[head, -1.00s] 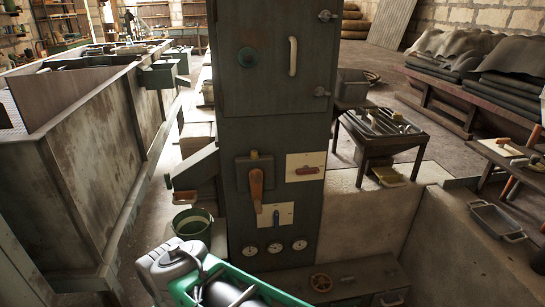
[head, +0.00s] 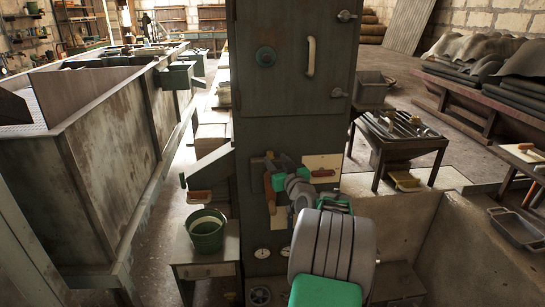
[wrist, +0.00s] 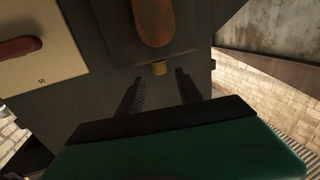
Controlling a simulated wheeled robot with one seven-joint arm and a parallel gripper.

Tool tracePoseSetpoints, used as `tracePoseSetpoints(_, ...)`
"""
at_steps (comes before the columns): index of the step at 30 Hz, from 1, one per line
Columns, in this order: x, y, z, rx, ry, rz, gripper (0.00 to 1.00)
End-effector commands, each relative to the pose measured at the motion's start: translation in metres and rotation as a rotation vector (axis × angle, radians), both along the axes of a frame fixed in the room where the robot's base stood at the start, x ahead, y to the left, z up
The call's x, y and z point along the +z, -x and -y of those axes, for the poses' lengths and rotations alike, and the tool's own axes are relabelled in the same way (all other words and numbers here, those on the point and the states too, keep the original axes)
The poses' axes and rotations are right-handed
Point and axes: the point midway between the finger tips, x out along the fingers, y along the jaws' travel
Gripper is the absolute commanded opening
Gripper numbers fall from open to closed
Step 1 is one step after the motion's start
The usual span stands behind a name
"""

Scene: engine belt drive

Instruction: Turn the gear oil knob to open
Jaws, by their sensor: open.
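I cannot read which control is the gear oil knob. My gripper (head: 277,161) is open and empty in front of the lever's upper end. My arm hides the lower cream plate.
Gauges (head: 262,253) are low on the cabinet, partly behind my arm. A green bucket (head: 206,236) stands on a small table at left. A tool table (head: 400,140) stands at right.

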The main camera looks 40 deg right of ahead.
Motion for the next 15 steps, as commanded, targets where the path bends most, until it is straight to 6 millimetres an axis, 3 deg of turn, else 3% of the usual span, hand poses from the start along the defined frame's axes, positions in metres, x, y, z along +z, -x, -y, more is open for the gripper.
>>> tracePoseSetpoints(6,0.0,-0.032,0.01,0.002,-0.001,-0.001,0.42)
tracePoseSetpoints(15,0.0,-0.035,0.012,0.0,-0.001,-0.002,0.42)
